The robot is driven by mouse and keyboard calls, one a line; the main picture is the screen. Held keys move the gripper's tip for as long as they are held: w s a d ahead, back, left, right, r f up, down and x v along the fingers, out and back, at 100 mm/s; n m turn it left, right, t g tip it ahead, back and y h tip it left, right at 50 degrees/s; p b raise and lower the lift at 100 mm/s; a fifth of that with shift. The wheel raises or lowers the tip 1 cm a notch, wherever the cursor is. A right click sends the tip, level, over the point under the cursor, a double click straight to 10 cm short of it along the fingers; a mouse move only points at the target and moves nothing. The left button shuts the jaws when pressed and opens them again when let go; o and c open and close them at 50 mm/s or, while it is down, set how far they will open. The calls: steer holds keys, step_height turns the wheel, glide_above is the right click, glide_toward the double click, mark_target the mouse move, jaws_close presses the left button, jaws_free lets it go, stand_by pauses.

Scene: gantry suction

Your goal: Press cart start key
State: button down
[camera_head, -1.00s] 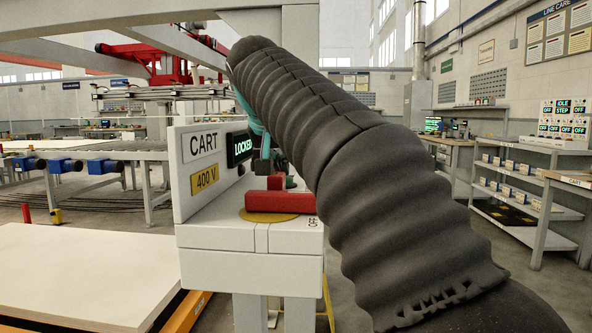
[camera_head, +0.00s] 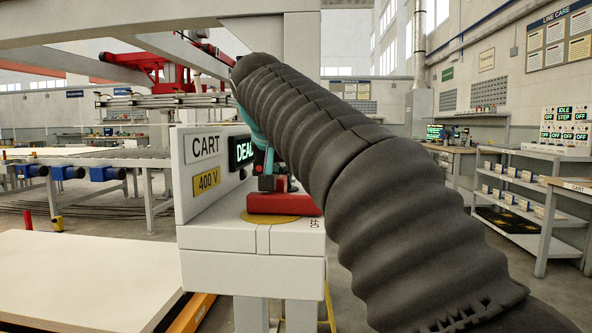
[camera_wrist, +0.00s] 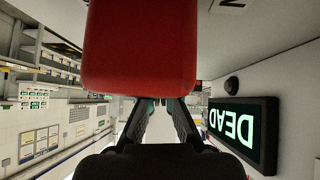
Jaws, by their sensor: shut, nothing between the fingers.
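The grey cart control box shows a CART plate (camera_head: 203,146) and a lit display (camera_head: 243,150). In the wrist view, upside down, the display (camera_wrist: 240,127) reads DEAD. A small dark round knob or button (camera_wrist: 232,86) sits beside it; I cannot tell whether it is the start key. A red handle (camera_head: 284,204) lies on a yellow disc on the box's ledge. My gripper (camera_head: 267,184) is shut and empty just above or against the handle; contact is unclear. In the wrist view the handle (camera_wrist: 140,45) hides part of the fingers (camera_wrist: 155,103).
A 400 V plate (camera_head: 206,180) is on the box face. A pale board (camera_head: 90,285) lies low at the left. Blue-ended rollers (camera_head: 68,173) stand behind it. Shelves (camera_head: 520,205) and a LINE CARE board (camera_head: 560,35) are at the right. My dark arm covers much of the centre.

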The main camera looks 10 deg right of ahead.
steer(key=r+p, duration=0.3)
steer(key=shift+w+a+r, duration=0.1)
steer(key=shift+w+r, duration=0.15)
steer(key=shift+r, duration=0.05)
steer(key=v, duration=1)
steer(key=shift+s+r, duration=0.1)
steer(key=shift+r, duration=0.1)
stand_by(0.4)
